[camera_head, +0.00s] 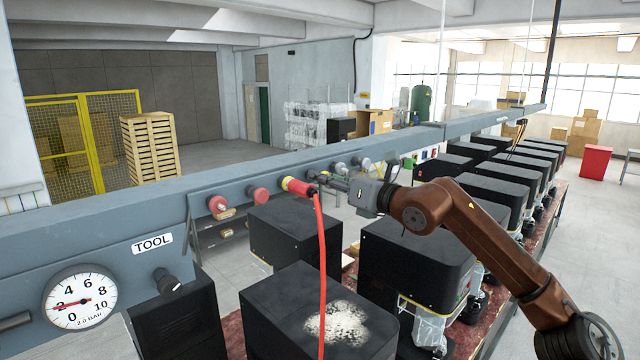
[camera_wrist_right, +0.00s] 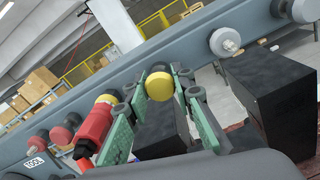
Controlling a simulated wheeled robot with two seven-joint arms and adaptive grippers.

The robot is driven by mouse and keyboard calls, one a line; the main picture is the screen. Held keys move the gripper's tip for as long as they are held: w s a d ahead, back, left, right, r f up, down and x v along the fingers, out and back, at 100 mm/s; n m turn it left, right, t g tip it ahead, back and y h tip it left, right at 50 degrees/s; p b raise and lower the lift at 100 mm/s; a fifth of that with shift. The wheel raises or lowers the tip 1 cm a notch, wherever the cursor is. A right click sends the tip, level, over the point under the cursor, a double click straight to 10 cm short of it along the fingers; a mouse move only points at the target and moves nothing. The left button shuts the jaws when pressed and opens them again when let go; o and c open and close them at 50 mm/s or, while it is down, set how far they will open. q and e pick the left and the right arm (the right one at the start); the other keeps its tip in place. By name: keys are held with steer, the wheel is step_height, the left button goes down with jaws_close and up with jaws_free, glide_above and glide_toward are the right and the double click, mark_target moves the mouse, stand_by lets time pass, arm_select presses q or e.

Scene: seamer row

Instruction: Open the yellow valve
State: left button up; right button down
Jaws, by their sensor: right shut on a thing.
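The yellow valve (camera_wrist_right: 159,86) shows in the right wrist view as a round yellow knob on the grey rail. My right gripper (camera_wrist_right: 157,100) has its green-padded fingers on either side of it and is shut on it. In the head view the right gripper (camera_head: 330,182) reaches to the rail from the right, and I cannot make out the valve there. My left gripper is in neither view.
A red coupling (camera_head: 299,187) with a hanging red hose (camera_head: 321,270) is close left of the gripper. Red knobs (camera_head: 258,195) and a pressure gauge (camera_head: 79,302) are further left on the rail (camera_head: 120,225). Black boxes (camera_head: 415,258) stand below.

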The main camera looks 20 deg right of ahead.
steer(key=shift+s+d+f, duration=0.1)
steer(key=shift+s, duration=0.1)
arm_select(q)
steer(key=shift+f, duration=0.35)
arm_select(e)
steer(key=shift+s, duration=0.1)
steer(key=c, duration=1.6)
jaws_free()
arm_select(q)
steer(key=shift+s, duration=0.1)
